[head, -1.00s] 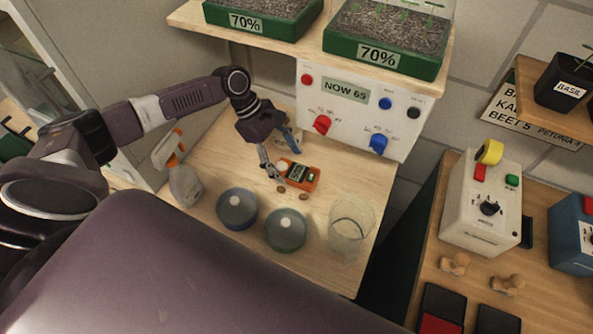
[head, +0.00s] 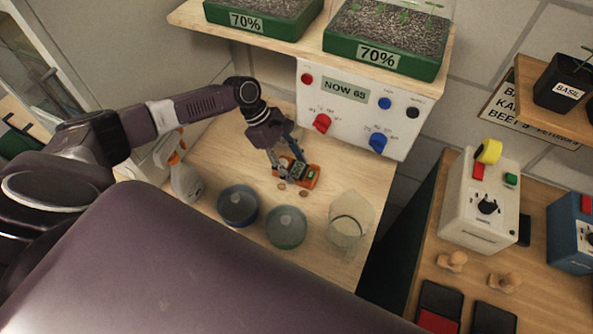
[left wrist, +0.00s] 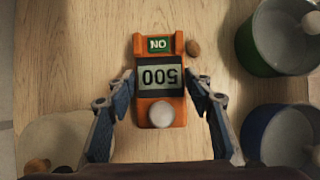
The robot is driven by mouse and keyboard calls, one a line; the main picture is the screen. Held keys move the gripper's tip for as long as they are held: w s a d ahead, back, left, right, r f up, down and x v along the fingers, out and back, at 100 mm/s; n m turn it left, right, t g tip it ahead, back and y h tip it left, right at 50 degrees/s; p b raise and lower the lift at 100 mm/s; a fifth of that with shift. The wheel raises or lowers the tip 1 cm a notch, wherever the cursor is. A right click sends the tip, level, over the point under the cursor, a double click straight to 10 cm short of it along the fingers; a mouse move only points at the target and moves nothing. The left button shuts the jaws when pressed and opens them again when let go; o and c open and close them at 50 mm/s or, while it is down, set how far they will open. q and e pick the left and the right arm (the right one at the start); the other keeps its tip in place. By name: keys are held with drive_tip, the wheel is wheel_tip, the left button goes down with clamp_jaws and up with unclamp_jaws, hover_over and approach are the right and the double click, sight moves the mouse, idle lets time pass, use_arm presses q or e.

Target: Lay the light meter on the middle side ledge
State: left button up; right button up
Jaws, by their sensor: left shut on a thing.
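The orange light meter (head: 311,180) lies on the wooden bench (head: 222,160), below the white control panel. In the left wrist view the light meter (left wrist: 160,108) shows a grey display, a green label and a round pale dome, with its text upside down. My left gripper (head: 289,168) is over it. In the left wrist view my left gripper (left wrist: 160,84) has one blue-grey finger against each side of the meter. On the right are a ledge (head: 560,128) with a basil pot and a lower wooden surface (head: 395,300); I cannot tell which is the middle side ledge. My right gripper is out of view.
The control panel (head: 352,140) rises behind. A white control box (head: 478,212) stands on the lower right surface.

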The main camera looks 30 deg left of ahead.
use_arm(q)
drive_tip(key=shift+r, duration=0.1)
drive_tip(key=shift+c, duration=0.2)
drive_tip(key=shift+r+b, duration=0.5)
drive_tip(key=shift+r, duration=0.2)
drive_tip(key=shift+s+f, duration=0.15)
drive_tip(key=shift+s+f+m+t+b, duration=0.1)
drive_tip(key=shift+s+m+t+b, duration=0.15)
drive_tip(key=shift+t+b, duration=0.45)
drive_tip(key=shift+s+m+t+b, duration=0.15)
drive_tip(key=shift+s+t+b, duration=0.2)
drive_tip(key=shift+t+b, duration=0.35)
wheel_tip(320, 180, up, 10)
drive_tip(key=s, duration=0.3)
drive_tip(key=s+r+g+p, duration=0.1)
drive_tip(key=s, duration=0.9)
drive_tip(key=s+d+r+g+p, duration=0.1)
drive_tip(key=s+r+p, duration=0.1)
drive_tip(key=s, duration=0.9)
drive_tip(key=shift+d+n+g+p, duration=0.25)
drive_tip(key=shift+n+g+p, duration=0.05)
drive_tip(key=shift+n+g, duration=0.1)
